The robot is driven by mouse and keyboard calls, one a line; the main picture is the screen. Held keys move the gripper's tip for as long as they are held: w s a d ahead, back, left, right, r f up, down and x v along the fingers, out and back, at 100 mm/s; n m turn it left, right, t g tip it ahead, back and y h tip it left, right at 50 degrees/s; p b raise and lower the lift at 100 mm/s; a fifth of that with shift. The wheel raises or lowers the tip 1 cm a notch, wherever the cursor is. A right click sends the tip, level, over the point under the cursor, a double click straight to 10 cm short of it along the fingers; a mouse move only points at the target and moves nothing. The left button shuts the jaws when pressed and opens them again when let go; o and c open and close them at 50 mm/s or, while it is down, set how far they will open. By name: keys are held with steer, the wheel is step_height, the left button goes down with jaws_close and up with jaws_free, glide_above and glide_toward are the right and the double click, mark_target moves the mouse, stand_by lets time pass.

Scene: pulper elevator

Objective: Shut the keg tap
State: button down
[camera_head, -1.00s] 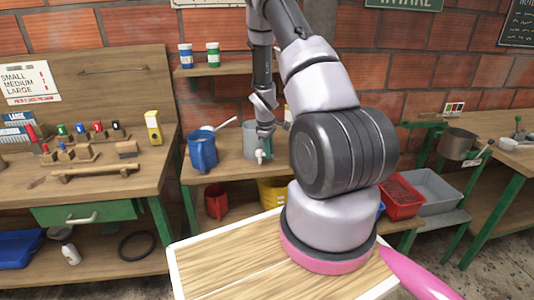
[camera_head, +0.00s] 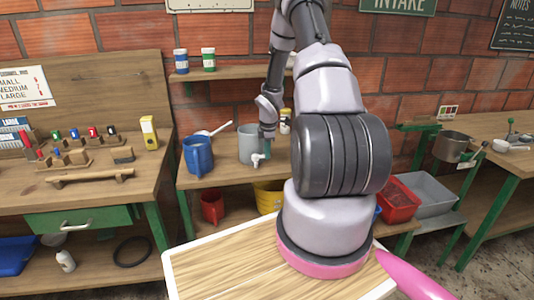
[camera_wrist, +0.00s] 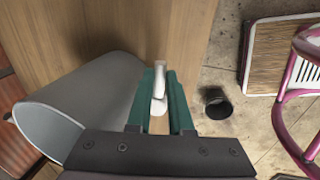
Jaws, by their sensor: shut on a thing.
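The keg (camera_head: 248,144) is a grey upright cylinder on the middle bench. Its white tap (camera_head: 257,160) sticks out low on the front. In the wrist view the keg (camera_wrist: 105,100) lies to the left of my fingers, with its rim at lower left. My gripper (camera_head: 268,135) is at the keg's right front side, by the tap. In the wrist view my gripper (camera_wrist: 160,85) has its green fingers on both sides of the white tap handle (camera_wrist: 160,78), shut on it. Part of the tap is hidden between the fingers, so its exact angle is unclear.
A blue jug (camera_head: 198,156) stands left of the keg on the bench (camera_head: 225,175). A red bucket (camera_head: 212,207) and a yellow bucket (camera_head: 268,197) sit below. A red bin (camera_head: 400,201) is at right. In the wrist view, a dark cup (camera_wrist: 216,103) is on the floor.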

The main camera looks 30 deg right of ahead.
stand_by(0.4)
steer(key=c, duration=0.8)
jaws_free()
steer(key=shift+r, duration=0.1)
steer(key=r, duration=0.3)
steer(key=s+r, duration=0.1)
steer(key=r, duration=0.3)
steer(key=s+r, duration=0.1)
steer(key=r, duration=0.2)
steer(key=shift+a+r, duration=0.15)
steer(key=shift+a, duration=0.15)
